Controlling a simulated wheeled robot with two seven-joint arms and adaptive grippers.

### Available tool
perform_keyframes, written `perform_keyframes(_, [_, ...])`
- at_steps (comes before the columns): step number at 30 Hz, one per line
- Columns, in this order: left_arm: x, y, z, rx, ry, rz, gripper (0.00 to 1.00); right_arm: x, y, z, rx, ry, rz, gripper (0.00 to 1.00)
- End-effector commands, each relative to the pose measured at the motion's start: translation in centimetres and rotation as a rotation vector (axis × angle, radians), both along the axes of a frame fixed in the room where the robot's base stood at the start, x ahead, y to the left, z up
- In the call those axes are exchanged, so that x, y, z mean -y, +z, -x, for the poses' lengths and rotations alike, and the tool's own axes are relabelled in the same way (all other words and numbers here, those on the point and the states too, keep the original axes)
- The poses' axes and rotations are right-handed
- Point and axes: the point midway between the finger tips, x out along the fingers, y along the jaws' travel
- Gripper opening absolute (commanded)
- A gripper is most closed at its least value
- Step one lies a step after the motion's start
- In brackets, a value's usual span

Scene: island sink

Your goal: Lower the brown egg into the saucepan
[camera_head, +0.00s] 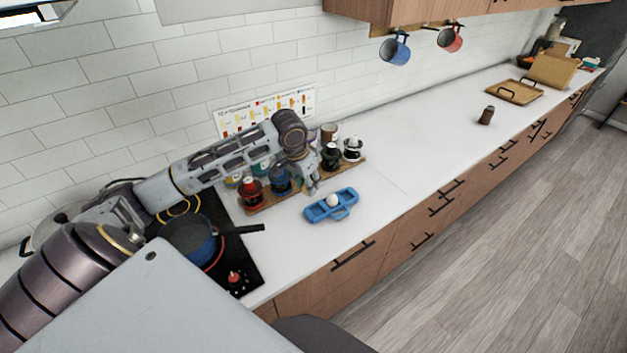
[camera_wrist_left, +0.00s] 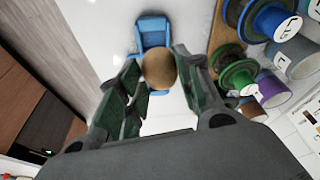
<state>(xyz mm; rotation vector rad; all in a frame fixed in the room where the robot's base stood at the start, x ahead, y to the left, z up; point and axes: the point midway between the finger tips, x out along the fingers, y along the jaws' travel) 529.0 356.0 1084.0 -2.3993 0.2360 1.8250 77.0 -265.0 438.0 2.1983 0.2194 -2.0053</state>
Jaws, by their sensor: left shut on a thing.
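The brown egg (camera_wrist_left: 159,68) is between the fingertips of my left gripper (camera_wrist_left: 158,80) in the left wrist view. The gripper is shut on it. In the head view my left gripper (camera_head: 313,183) is over the counter, just left of the blue egg tray (camera_head: 345,208); I cannot make out the brown egg there. A white egg (camera_head: 333,200) sits in the tray. The blue saucepan (camera_head: 188,241) stands on the black hob, left of and apart from the gripper, its dark handle pointing right. Part of it is hidden by my arm. My right gripper is out of view.
A wooden rack of jars (camera_head: 250,192) runs along the wall behind and left of the gripper. A pot lid (camera_head: 55,230) shows at far left. A brown shaker (camera_head: 486,115) and a tray (camera_head: 515,92) stand farther right. The counter between is clear.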

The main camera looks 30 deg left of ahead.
Motion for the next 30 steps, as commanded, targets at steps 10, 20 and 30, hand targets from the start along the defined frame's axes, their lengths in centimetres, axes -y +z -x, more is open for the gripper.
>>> perform_keyframes(10, [-1.5, 1.1, 2.3, -0.001, 0.0, -0.002, 0.27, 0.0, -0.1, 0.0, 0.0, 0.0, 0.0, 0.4])
perform_keyframes(20, [-2.4, 1.7, 3.9, -0.001, 0.0, -0.001, 0.27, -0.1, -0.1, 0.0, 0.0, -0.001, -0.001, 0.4])
perform_keyframes(30, [-3.1, 2.2, 5.0, -0.001, 0.003, 0.001, 0.27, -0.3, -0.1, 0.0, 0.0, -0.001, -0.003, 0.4])
